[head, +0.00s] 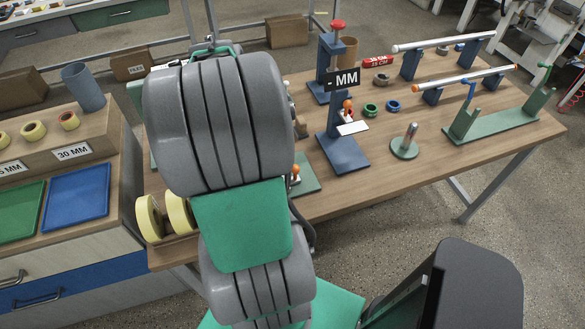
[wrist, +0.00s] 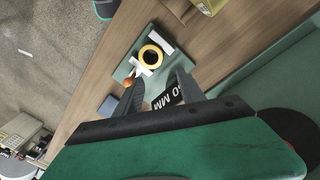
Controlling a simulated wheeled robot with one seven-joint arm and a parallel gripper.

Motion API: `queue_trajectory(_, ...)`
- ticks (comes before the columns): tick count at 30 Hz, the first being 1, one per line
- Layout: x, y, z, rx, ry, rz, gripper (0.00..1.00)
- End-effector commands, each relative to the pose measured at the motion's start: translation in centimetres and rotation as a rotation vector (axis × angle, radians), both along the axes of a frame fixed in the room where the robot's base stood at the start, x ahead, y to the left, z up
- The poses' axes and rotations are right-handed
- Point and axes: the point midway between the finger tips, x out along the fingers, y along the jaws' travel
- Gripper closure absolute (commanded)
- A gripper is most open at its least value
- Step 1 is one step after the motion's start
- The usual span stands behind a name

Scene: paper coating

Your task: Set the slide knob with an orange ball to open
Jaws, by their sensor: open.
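In the wrist view, an orange ball knob (wrist: 129,82) sits at the edge of a green stand (wrist: 145,40), close to the tip of one finger. My gripper (wrist: 160,77) is open, with its fingers over the stand's near side; contact with the knob cannot be told. A yellow ring (wrist: 151,54) and white parts lie between and beyond the fingertips. In the head view, my arm hides most of this stand; an orange ball (head: 296,171) shows at its right edge. Another orange ball (head: 347,104) is on a blue stand (head: 343,150) farther right.
Yellow rolls (head: 150,218) sit at the wooden table's left end. Green and blue rings (head: 371,110), a green round stand (head: 405,148) and a long green rack (head: 490,124) stand to the right. The table's front right is clear.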

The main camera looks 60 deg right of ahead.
Motion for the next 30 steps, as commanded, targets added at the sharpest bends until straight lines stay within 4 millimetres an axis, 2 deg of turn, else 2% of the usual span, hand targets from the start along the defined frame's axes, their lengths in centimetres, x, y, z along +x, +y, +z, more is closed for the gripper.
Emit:
queue_trajectory(1, -2.8, -2.5, -1.5, 0.023, 0.032, -0.139, 0.54)
queue_trajectory(3, -5.5, -4.6, -2.6, 0.040, 0.058, -0.274, 0.54)
queue_trajectory(6, -7.6, -5.8, -3.6, 0.052, 0.077, -0.365, 0.54)
queue_trajectory(10, -8.2, -5.8, -5.1, 0.056, 0.083, -0.380, 0.54)
queue_trajectory(19, -9.1, -5.6, -10.3, 0.054, 0.080, -0.375, 0.54)
queue_trajectory(23, -9.2, -5.6, -11.1, 0.052, 0.078, -0.375, 0.54)
queue_trajectory(29, -9.2, -5.6, -11.1, 0.051, 0.077, -0.374, 0.54)
queue_trajectory(30, -9.2, -5.6, -11.1, 0.051, 0.077, -0.374, 0.57)
